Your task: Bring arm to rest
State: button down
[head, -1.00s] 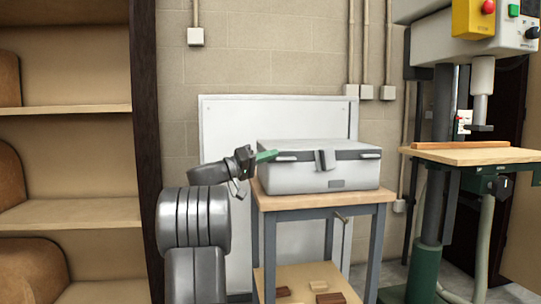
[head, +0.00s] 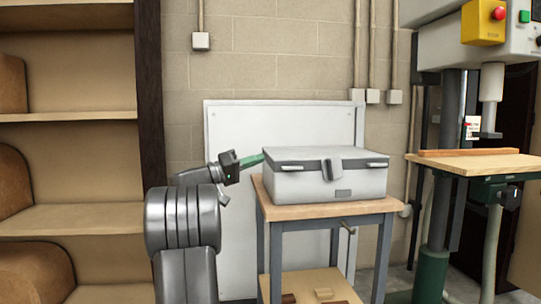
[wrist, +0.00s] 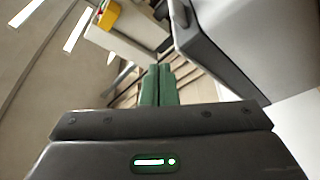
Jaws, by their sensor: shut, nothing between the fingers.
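My gripper (head: 252,160) has green fingers and is at the upper left of the grey case in the head view. In the wrist view its two green fingers (wrist: 157,84) lie side by side, shut, with nothing between them. My arm rises from the bottom of the head view and bends to the right at the wrist. The fingertips are close to the case's left end; I cannot tell whether they touch it.
The closed grey case (head: 310,185) stands on a small wooden-topped table (head: 350,207), with wood blocks on its lower shelf. A drill press (head: 440,180) is at the right, a wooden shelf unit (head: 85,218) at the left. A white panel (head: 230,125) leans on the wall behind.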

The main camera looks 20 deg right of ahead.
jog(key=a, duration=0.1)
jog(key=a+f, duration=0.1)
jog(key=a, duration=0.1)
jog(key=shift+w+a, duration=0.2)
jog(key=d+b, duration=0.2)
jog(key=d, duration=0.7)
jog(key=shift+s+d+r+b, duration=0.2)
jog(key=shift+s+d+b, duration=0.1)
jog(key=shift+s, duration=0.15)
